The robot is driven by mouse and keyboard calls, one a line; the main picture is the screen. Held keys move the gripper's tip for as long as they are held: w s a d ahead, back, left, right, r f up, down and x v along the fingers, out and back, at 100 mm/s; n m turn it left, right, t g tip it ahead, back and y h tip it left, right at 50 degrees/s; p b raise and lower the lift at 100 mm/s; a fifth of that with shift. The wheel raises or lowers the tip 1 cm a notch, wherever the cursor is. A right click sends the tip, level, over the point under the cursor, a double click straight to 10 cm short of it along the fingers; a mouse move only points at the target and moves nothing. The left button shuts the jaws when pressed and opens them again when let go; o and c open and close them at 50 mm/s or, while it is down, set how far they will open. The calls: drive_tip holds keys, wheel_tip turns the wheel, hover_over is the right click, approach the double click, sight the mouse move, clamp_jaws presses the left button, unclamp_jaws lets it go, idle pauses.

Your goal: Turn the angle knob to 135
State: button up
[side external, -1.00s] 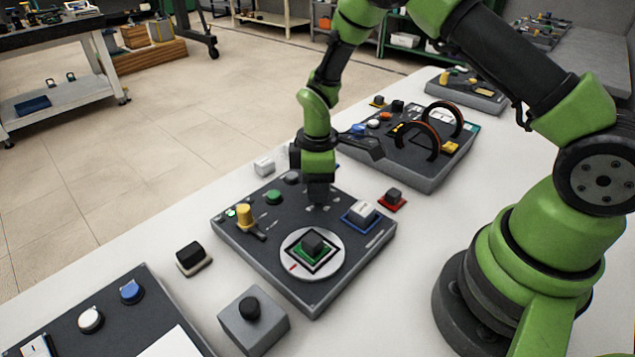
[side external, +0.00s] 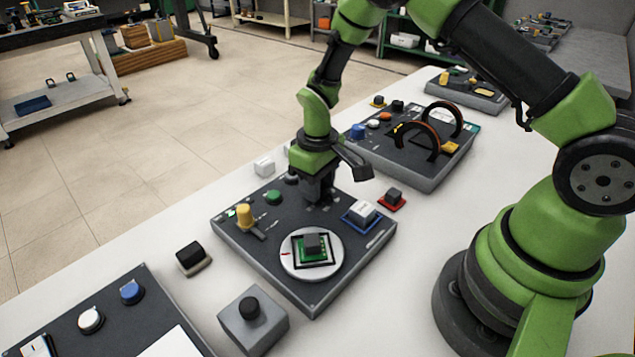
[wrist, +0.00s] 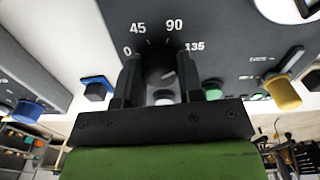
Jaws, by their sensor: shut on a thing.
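The dark angle knob (wrist: 158,62) sits on the grey panel, ringed by the labels 0, 45, 90 and 135 in the wrist view. My gripper (wrist: 160,73) is shut on it, one finger on each side. A short light mark on the knob shows on its right part, roughly on the side of the 135 label (wrist: 194,46). In the side view my gripper (side external: 318,196) is down at the back of the panel (side external: 345,277) and hides the knob. The white disc (side external: 295,270) carries a green board with a grey block (side external: 313,243).
On the same panel stand a yellow knob (side external: 244,215), a green button (side external: 273,197) and a white block on a blue-edged base (side external: 362,213). A black block on a red base (side external: 393,196) is close to its right. A second panel with dark arches (side external: 425,160) stands behind.

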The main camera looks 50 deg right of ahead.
drive_tip(key=shift+m, duration=0.6)
drive_tip(key=o, duration=0.9)
wheel_tip(320, 180, up, 10)
